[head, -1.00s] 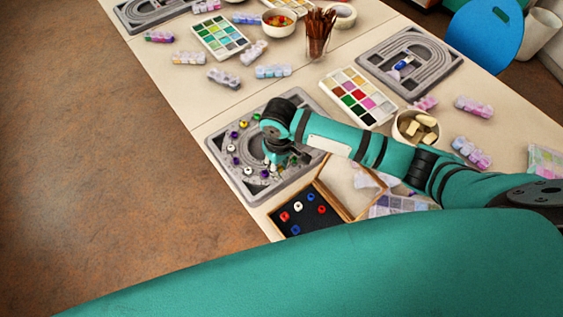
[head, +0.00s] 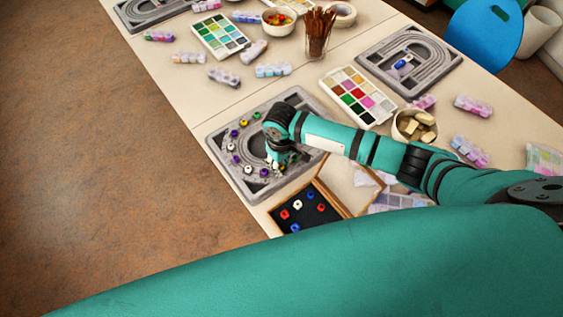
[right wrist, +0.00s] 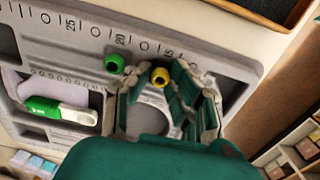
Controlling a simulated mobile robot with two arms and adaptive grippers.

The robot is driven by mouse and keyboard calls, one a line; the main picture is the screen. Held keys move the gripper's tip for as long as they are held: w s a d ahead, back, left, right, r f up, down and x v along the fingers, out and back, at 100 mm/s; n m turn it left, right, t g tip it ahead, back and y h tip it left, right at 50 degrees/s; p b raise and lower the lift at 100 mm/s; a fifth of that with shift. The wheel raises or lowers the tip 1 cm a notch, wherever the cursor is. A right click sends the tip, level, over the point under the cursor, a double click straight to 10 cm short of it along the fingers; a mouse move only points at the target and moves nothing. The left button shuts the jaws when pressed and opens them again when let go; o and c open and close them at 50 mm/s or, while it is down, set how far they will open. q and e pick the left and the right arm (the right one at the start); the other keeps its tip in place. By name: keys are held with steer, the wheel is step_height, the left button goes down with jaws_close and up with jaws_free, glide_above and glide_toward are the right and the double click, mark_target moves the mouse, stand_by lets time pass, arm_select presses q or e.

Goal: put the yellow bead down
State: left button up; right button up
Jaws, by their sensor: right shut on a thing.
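My right gripper (head: 279,164) reaches down over the near part of the grey bead board (head: 213,150). In the right wrist view its fingers (right wrist: 158,90) are around a yellow bead (right wrist: 160,77), close above the board, and shut on it. I cannot tell whether the bead touches the board. A green bead (right wrist: 114,64) sits just left of it, outside the fingers, near the printed scale. In the head view another yellow bead (head: 243,122) and several purple, white and green beads lie along the board's curved groove. My left gripper is not in view.
An open wooden box (head: 331,197) with red, white and blue beads on black stands close to the board's near side. A paint palette (head: 358,97) and a bowl (head: 408,133) stand to the right. A white and green item (right wrist: 57,110) lies in a board recess.

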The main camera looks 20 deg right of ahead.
steer(key=shift+s+f, duration=0.1)
steer(key=shift+f, duration=0.15)
steer(key=o, duration=0.5)
steer(key=shift+c, duration=0.2)
steer(key=shift+o, duration=1.5)
steer(key=shift+f, duration=0.1)
steer(key=shift+r, duration=0.45)
step_height(320, 180, up, 12)
steer(key=shift+r, duration=0.15)
